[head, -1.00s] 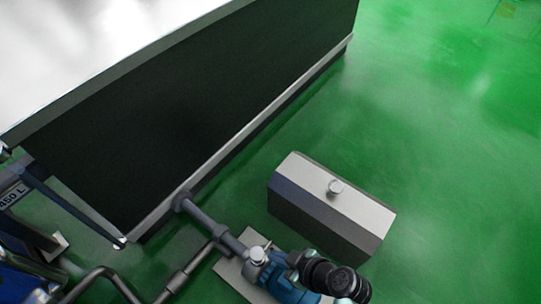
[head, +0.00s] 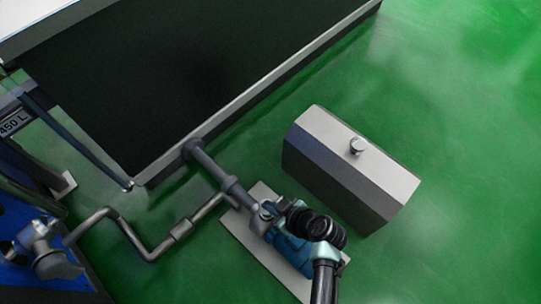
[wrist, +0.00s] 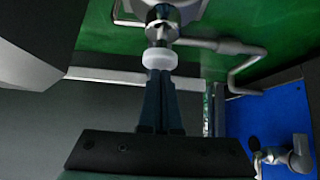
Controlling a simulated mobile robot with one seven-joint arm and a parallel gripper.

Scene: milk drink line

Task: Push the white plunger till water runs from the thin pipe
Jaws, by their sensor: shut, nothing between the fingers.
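The white plunger (wrist: 160,59) shows in the wrist view as a round white cap on a short metal stem. My gripper (wrist: 160,74) is shut and empty, with its two dark fingertips right at the cap's near side; I cannot tell whether they touch it. In the head view my arm (head: 318,228) hangs over the pump plate and covers the fingers and the plunger. A bent grey pipe (head: 155,250) runs left from the pump; it also shows in the wrist view (wrist: 228,47). I cannot tell if it is the thin pipe. No running water is visible.
A large dark-sided tank (head: 190,95) stands at upper left. A grey box (head: 350,165) with a metal knob (head: 357,146) stands right of the pump plate (head: 265,265). A blue platform (wrist: 262,115) with a grey metal fitting (wrist: 297,155) lies left in the head view. Green floor is clear at right.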

